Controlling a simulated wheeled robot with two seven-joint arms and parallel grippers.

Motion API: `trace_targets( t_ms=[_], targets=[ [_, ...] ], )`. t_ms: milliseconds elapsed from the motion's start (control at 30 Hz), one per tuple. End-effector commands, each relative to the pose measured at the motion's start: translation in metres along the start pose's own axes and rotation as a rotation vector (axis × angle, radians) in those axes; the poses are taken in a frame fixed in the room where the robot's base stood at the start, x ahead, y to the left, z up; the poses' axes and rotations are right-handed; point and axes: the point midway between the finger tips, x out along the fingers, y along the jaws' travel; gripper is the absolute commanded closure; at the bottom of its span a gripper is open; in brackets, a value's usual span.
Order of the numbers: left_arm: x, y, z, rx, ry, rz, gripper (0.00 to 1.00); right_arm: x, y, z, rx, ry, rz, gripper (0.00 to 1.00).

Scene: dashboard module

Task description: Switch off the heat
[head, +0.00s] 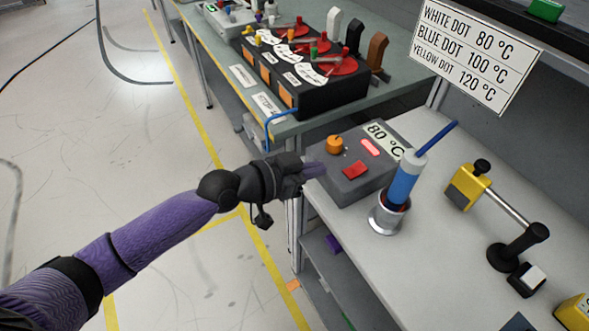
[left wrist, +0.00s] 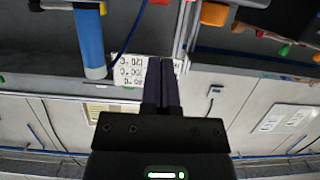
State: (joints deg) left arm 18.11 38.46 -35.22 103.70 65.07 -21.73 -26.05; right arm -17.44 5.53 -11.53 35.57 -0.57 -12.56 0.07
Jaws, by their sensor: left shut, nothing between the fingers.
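A grey control box (head: 350,185) stands on the white bench near its left edge. On its top are an orange knob (head: 335,144), a red square button (head: 356,169), a bright pinkish-red lamp (head: 370,147) and a label (head: 384,139) reading 80 °C. My left gripper (head: 314,170) is shut and empty, with its purple fingertips at the box's left side; I cannot tell whether they touch it. In the left wrist view the shut fingers (left wrist: 161,85) point upward, and the orange knob (left wrist: 214,13) is to their upper right. My right gripper is not in view.
A blue-handled tool (head: 405,180) stands in a metal holder (head: 389,213) right of the box. A yellow-and-black device (head: 467,187) lies farther right. A temperature sign (head: 475,55) hangs behind. A black panel (head: 305,75) with red dials occupies the neighbouring bench.

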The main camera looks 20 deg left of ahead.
Motion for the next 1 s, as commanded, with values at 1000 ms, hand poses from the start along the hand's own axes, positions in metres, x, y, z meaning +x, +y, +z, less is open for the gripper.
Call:
trace_targets(
  t_ms=[1000],
  targets=[
    [-0.043,-0.046,0.166,-0.149,-0.278,-0.309,1.00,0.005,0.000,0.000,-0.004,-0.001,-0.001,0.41]
  ],
)
